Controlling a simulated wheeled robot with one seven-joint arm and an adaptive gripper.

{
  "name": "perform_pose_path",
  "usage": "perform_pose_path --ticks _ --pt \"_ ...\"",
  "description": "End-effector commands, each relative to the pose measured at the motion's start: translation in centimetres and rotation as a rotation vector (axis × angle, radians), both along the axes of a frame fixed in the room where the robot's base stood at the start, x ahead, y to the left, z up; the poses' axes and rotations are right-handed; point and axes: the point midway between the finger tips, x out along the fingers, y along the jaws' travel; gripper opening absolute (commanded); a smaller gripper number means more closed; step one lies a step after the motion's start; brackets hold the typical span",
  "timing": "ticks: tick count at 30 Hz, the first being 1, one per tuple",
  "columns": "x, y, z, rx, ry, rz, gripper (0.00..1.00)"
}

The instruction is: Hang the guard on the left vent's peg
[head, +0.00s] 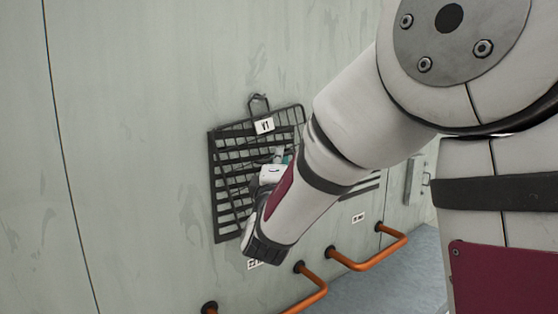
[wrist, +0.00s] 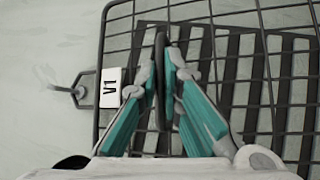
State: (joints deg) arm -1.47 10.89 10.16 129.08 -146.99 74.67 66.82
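The guard is a dark wire grid (head: 286,116) with a white V1 tag and a hanging loop at its top. In the head view it is tilted, its right side higher, in front of the left vent (head: 219,215), a dark slatted panel. In the wrist view the guard's grid (wrist: 262,30) overlaps the slats, with the loop (wrist: 81,91) at left. My gripper (wrist: 163,72) has its fingertips close together over the grid, apparently on a thin part of it. In the head view my wrist hides much of the guard's lower right. I cannot tell whether the peg is inside the loop.
Orange rails (head: 367,264) stick out from the wall below the vents. A second slatted vent (head: 372,183) is partly hidden behind my arm. A small wall fixture (head: 414,180) is farther right. The wall left of the guard is clear.

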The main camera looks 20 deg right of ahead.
Motion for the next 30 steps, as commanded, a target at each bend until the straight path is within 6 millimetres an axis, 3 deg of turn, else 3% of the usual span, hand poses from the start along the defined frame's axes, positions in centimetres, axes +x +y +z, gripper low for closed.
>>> perform_pose_path --ticks 1,3,15,30 --pt "0.0 0.0 0.1 0.0 -0.002 -0.001 0.2" --pt "0.0 0.0 0.1 0.0 -0.002 -0.001 0.3" --pt "-0.6 0.3 -0.3 0.001 0.003 0.001 0.3" --pt "-8.6 3.7 -2.9 -0.001 0.0 0.002 0.3"
